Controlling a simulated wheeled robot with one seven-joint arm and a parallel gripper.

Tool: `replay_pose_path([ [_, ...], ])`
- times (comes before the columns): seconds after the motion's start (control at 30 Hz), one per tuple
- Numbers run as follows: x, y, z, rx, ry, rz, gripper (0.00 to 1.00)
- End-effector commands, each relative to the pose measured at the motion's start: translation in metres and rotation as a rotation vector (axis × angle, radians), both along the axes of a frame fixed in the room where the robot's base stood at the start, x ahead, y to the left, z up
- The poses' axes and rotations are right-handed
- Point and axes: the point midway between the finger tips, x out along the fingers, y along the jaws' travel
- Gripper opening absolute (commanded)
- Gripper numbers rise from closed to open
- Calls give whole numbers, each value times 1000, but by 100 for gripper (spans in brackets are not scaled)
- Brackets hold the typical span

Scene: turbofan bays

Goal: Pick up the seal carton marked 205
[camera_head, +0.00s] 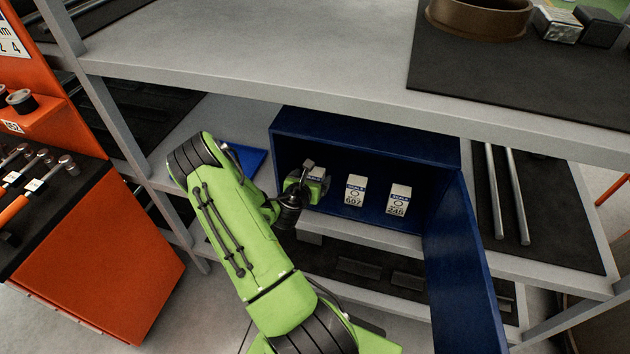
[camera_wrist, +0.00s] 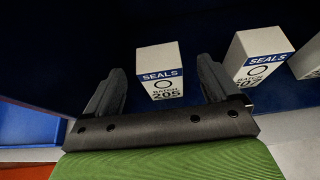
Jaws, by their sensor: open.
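The seal carton marked 205 (camera_wrist: 160,72) is a small white box with a blue SEALS band. In the wrist view it stands between my two open fingers, with a gap on each side. In the head view only part of this carton (camera_head: 318,172) shows behind my gripper (camera_head: 309,176); the rest is hidden. My gripper, also in the wrist view (camera_wrist: 160,92), is open and reaches into the blue cabinet (camera_head: 365,135) on the shelf. I cannot tell whether the fingers are fully alongside the carton.
To the right stand the cartons marked 607 (camera_head: 355,191) and 246 (camera_head: 398,200), spaced apart. The cabinet's blue door (camera_head: 462,265) hangs open on the right. An upper shelf (camera_head: 270,50) lies above. Metal rods (camera_head: 507,195) lie right; an orange tool cart (camera_head: 100,260) stands left.

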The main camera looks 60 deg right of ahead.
Motion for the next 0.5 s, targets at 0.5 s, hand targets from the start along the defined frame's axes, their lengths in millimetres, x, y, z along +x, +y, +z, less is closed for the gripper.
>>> replay_pose_path([
  [0.5,9,-45,-26,1,1,1,89],
])
